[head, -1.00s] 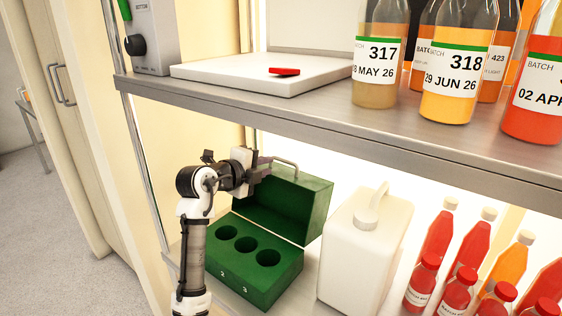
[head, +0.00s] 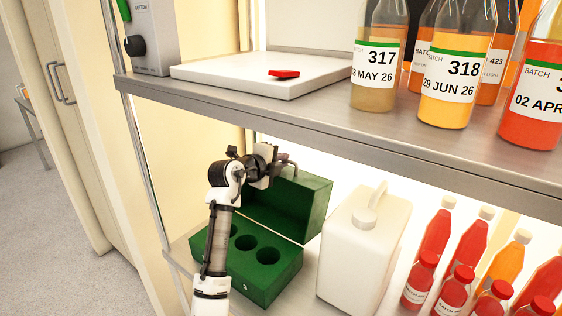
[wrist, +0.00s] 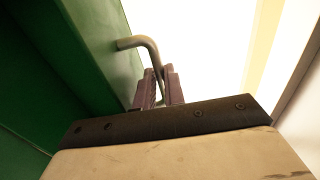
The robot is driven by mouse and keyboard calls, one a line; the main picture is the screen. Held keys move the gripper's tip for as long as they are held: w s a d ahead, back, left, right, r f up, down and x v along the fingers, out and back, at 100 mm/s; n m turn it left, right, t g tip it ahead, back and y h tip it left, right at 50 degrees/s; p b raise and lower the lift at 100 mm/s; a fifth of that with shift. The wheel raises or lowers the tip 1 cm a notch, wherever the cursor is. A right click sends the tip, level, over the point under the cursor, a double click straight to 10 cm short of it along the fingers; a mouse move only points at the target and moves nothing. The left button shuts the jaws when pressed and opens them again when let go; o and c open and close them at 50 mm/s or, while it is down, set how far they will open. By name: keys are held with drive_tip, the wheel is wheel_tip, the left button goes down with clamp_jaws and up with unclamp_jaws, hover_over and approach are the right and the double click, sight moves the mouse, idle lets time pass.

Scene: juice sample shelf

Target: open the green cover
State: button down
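The green cover (head: 305,201) stands raised along the back edge of the green box (head: 274,285), whose top with several round holes is uncovered. The cover's grey bent handle (head: 292,164) sticks out at its top. My gripper (head: 280,170) is at this handle, above the box. In the wrist view the handle (wrist: 134,42) bends down and runs between the two purplish fingers of my gripper (wrist: 160,88). The gap between the fingers is narrow; I cannot tell whether they press on the handle. The handle's lower part is hidden by the fingers and gripper body.
A white jug (head: 357,250) stands close to the right of the box. Several red and orange bottles (head: 438,235) stand farther right. The upper shelf's metal edge (head: 330,130) runs above my gripper. A shelf post (head: 140,150) stands to the left.

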drive_tip(key=shift+f, duration=0.1)
drive_tip(key=s+b, duration=0.1)
drive_tip(key=b, duration=0.2)
drive_tip(key=shift+a+t, duration=0.3)
drive_tip(key=shift+a, duration=0.1)
drive_tip(key=shift+s+a+r+t+h+b, duration=0.3)
drive_tip(key=shift+s+a+t+h+b, duration=0.35)
drive_tip(key=shift+b, duration=0.75)
drive_tip(key=shift+s+a+r+t+h+b, duration=0.15)
drive_tip(key=shift+s+a+r+t+b, duration=0.2)
drive_tip(key=shift+s+b, duration=0.8)
drive_tip(key=shift+s+a+r+t+h+b, duration=0.3)
drive_tip(key=shift+s+a+t+h+b, duration=0.25)
drive_tip(key=shift+b, duration=1.1)
drive_tip(key=shift+w, duration=0.1)
drive_tip(key=c, duration=1.8)
unclamp_jaws()
drive_tip(key=shift+o, duration=0.2)
drive_tip(key=shift+a, duration=0.1)
drive_tip(key=b+v, duration=0.1)
drive_tip(key=v, duration=1.2)
drive_tip(key=shift+s+a+r, duration=0.25)
drive_tip(key=shift+s, duration=0.15)
